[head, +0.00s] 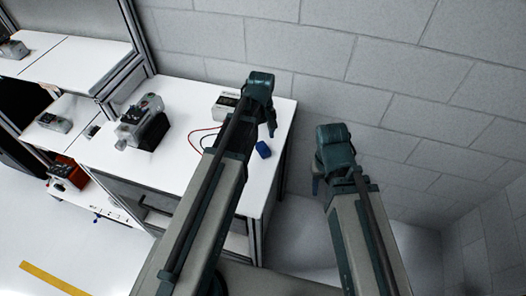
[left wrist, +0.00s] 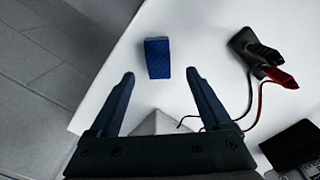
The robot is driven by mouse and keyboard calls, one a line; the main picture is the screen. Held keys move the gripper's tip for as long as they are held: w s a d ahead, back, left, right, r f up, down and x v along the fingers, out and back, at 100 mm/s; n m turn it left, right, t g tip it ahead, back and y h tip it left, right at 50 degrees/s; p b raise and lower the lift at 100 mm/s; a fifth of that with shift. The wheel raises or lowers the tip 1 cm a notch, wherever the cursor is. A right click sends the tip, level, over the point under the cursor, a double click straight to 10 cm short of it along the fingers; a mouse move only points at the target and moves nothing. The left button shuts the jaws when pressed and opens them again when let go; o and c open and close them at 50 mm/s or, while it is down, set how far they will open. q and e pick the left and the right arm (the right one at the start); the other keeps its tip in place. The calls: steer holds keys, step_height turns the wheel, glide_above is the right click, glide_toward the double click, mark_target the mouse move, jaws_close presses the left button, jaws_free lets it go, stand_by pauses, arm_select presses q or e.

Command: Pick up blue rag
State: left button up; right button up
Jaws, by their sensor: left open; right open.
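The blue rag (head: 263,149) is a small folded block lying on the white table near its right edge. In the left wrist view the rag (left wrist: 157,58) lies just beyond and between the fingertips, apart from them. My left gripper (left wrist: 160,76) is open and empty. In the head view the left gripper (head: 268,118) hangs over the table near the rag, its fingers partly hidden. My right gripper (head: 318,180) is open, to the right of the table, away from the rag.
A white box-shaped meter (head: 226,105) and red and black leads (head: 203,134) lie left of the rag. A grey motor-like device (head: 143,122) stands farther left on the white table (head: 185,95). A block wall (head: 330,50) rises behind.

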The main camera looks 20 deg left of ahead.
mark_target(262, 146)
arm_select(q)
step_height(262, 146, down, 5)
steer(key=b, duration=0.4)
steer(key=shift+w+r, duration=0.1)
steer(key=shift+w, duration=0.05)
steer(key=shift+r, duration=0.1)
steer(key=shift+c, duration=0.3)
jaws_close()
steer(key=shift+r, duration=0.25)
